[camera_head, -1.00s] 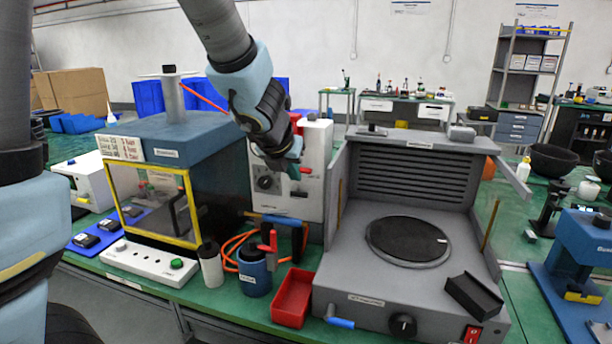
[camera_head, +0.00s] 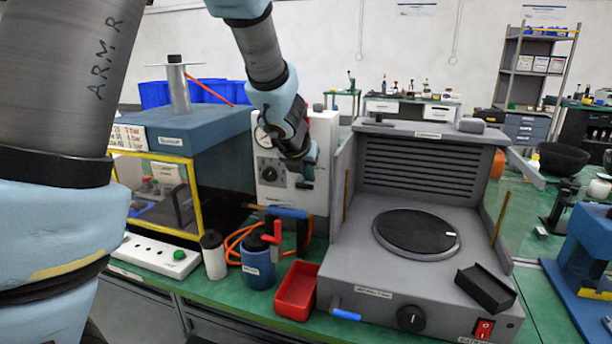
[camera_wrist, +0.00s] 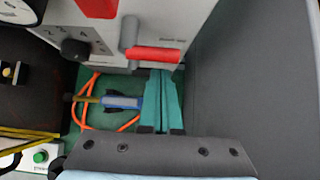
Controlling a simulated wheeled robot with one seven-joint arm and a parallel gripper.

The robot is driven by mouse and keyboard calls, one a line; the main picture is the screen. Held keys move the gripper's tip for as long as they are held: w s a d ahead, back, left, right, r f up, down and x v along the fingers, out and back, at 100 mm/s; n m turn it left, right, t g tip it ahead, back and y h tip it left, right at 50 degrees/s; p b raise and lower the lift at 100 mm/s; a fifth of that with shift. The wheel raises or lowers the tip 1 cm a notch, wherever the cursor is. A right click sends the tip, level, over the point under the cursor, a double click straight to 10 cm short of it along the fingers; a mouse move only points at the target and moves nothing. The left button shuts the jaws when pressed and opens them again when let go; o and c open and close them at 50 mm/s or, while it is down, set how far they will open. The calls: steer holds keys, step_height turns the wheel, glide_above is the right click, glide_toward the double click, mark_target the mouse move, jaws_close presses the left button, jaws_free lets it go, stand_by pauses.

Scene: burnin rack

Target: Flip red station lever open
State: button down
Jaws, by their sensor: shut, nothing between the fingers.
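The red lever (camera_wrist: 153,55) lies roughly level across the front of the white station (camera_wrist: 185,22) in the wrist view, joined at its left to a grey pivot (camera_wrist: 129,35). My gripper (camera_wrist: 162,76) is shut and empty, its teal fingers together just below the lever in the picture; I cannot tell whether they touch it. In the head view the white station (camera_head: 268,188) has a gauge and a dark knob, and my gripper (camera_head: 308,178) is before its right side. The lever is mostly hidden there.
A grey hotplate unit (camera_head: 372,285) stands close on the right. A blue-topped chamber (camera_head: 190,128) stands at left. Below are a blue pot (camera_head: 257,268) with a red handle, orange hose, a blue-handled tool (camera_head: 287,212) and a red tray (camera_head: 297,290).

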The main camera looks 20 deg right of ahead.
steer(key=shift+w+d+r+p, duration=0.15)
steer(key=shift+r+p, duration=0.65)
steer(key=shift+r, duration=0.2)
